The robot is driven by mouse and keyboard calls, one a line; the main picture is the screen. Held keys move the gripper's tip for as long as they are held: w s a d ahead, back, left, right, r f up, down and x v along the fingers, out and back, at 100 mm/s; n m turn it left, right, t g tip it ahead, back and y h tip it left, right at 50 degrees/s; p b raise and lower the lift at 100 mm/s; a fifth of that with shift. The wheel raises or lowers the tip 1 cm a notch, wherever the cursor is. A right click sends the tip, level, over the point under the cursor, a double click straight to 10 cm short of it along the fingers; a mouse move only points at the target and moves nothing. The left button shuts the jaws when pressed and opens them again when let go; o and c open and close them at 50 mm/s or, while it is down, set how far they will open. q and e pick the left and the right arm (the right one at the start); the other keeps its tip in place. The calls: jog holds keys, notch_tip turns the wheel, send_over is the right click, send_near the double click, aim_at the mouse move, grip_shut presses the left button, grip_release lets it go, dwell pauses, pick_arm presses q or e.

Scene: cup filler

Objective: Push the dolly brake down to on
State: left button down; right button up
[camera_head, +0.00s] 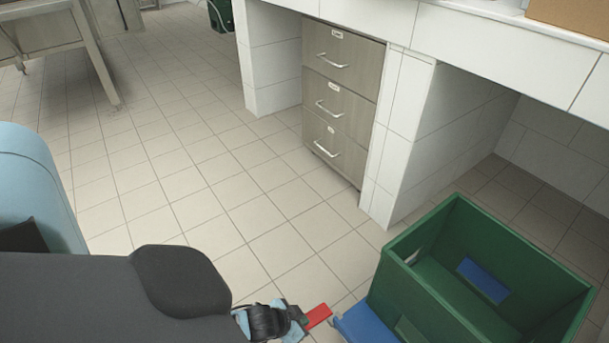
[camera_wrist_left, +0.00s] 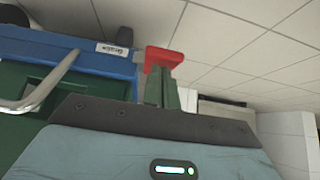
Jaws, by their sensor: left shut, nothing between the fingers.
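The brake lever (camera_head: 318,315) is a red piece at the corner of the blue dolly (camera_head: 362,326), at the bottom of the head view. In the left wrist view the red lever (camera_wrist_left: 164,57) sticks out beside the blue dolly edge (camera_wrist_left: 70,52), near a small white label. My left gripper (camera_head: 302,318) is shut and empty, right beside the lever. In the left wrist view its narrow fingers (camera_wrist_left: 160,90) overlap the lever's red end; I cannot tell whether they touch it. My right gripper is out of view.
A green crate (camera_head: 400,268) stands on the dolly with a blue piece (camera_head: 482,280) inside. Behind it is a white tiled counter (camera_head: 410,120) with a drawer unit (camera_head: 340,100). The tiled floor (camera_head: 200,170) left of the crate is clear.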

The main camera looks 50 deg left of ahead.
pick_arm(q)
jog(key=shift+s+f+t+b, duration=0.2)
jog(key=shift+s+f+t, duration=0.1)
jog(key=shift+f+t, duration=0.15)
jog(key=shift+s+f+t+b, duration=0.2)
jog(key=shift+s+f+t, duration=0.15)
jog(key=shift+f, duration=0.2)
jog(key=shift+w+f, duration=0.15)
jog(key=shift+s+a+f+b, duration=0.15)
jog(key=shift+f+b, duration=0.2)
jog(key=shift+f, duration=0.4)
jog(key=shift+s+d+f+b, duration=0.15)
jog(key=shift+f+b, duration=0.15)
jog(key=shift+f, duration=0.45)
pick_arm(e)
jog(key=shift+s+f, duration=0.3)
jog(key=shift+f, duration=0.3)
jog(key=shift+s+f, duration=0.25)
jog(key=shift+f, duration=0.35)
pick_arm(q)
jog(key=shift+a+f, duration=0.1)
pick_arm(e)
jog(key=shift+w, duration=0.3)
